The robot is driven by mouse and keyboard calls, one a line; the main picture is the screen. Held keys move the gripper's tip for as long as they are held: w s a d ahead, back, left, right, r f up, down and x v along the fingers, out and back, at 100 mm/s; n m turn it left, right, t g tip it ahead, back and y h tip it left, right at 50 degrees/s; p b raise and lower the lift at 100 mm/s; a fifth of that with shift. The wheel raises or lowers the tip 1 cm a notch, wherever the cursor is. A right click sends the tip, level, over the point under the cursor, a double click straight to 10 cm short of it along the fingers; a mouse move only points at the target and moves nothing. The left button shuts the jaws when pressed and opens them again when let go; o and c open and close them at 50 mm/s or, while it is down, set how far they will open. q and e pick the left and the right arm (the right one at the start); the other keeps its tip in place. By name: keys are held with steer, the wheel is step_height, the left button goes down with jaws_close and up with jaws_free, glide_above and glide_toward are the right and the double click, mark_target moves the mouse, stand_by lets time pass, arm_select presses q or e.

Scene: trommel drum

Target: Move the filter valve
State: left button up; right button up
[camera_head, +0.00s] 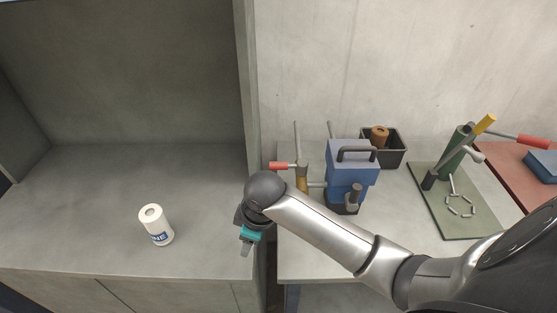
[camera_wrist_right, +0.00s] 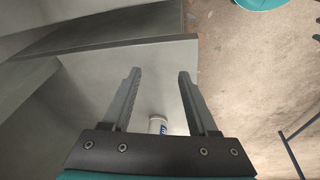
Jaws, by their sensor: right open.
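A brass-coloured fitting with a red handle (camera_head: 280,165) and grey pipes stands behind my right forearm in the head view and looks like a valve; its lower part is partly hidden. A green cylinder (camera_head: 456,149) with a yellow end and a red handle also looks valve-like; it leans over a green mat on the right. I cannot tell which is the filter valve. My right gripper (camera_head: 246,247) points down near the gap between the two counters, apart from both. In the right wrist view its fingers (camera_wrist_right: 160,73) are open with nothing held. My left gripper is out of view.
A blue box (camera_head: 350,168) with a dark handle and a dark bin (camera_head: 396,152) stand behind my arm. The left counter is mostly clear.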

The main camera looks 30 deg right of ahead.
steer(key=w+d+r+n+h, duration=0.1)
steer(key=w+d+r+n, duration=0.1)
steer(key=w+d+r, duration=0.6)
steer(key=g+h, duration=0.1)
glide_toward(280, 164)
steer(key=shift+n, duration=0.4)
steer(key=f, duration=0.3)
steer(key=w+f, duration=0.1)
steer(key=f, duration=0.4)
steer(key=shift+w+d+f, duration=0.3)
steer(key=shift+d+f, duration=0.05)
steer(key=shift+d, duration=0.05)
steer(key=shift+c, duration=0.3)
jaws_close()
